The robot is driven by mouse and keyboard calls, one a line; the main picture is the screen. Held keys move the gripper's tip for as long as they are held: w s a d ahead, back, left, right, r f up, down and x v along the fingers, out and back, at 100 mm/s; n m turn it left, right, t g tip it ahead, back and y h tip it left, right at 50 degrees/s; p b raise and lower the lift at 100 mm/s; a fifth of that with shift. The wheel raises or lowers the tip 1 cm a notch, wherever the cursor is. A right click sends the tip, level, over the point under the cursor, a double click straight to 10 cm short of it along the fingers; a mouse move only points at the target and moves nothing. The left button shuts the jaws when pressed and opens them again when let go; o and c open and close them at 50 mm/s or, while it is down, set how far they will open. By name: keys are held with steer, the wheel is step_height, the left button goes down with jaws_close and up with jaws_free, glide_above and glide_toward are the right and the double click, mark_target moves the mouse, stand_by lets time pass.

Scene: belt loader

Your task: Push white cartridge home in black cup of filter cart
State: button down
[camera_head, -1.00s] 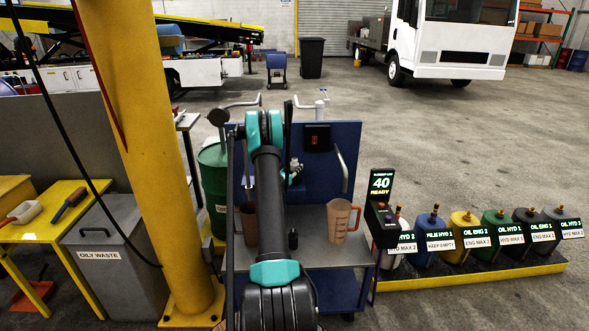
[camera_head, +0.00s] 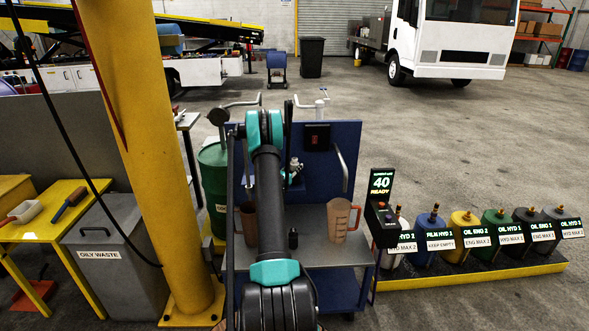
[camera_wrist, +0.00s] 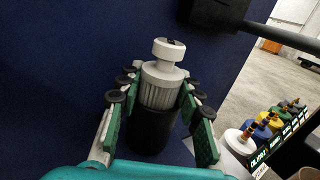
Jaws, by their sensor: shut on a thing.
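The white cartridge (camera_wrist: 160,82) is in the wrist view, upright, with a ribbed body and a round knob on top. The black cup (camera_wrist: 151,130) is directly below it, and the cartridge's lower end meets the cup's rim; how deep it sits cannot be told. My gripper (camera_wrist: 158,100) is shut on the cartridge, with green-padded fingers on both sides of it.
A clear brown jug (camera_head: 340,220) stands on the cart's grey shelf, right of my arm. A dark box (camera_wrist: 215,12) with a bar is close above right in the wrist view. A yellow pillar (camera_head: 165,150) stands left. Several oil containers (camera_head: 470,235) line the right.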

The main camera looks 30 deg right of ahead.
steer(key=c, duration=1)
jaws_free()
steer(key=shift+o, duration=0.2)
steer(key=shift+a, duration=0.1)
steer(key=shift+v, duration=3.7)
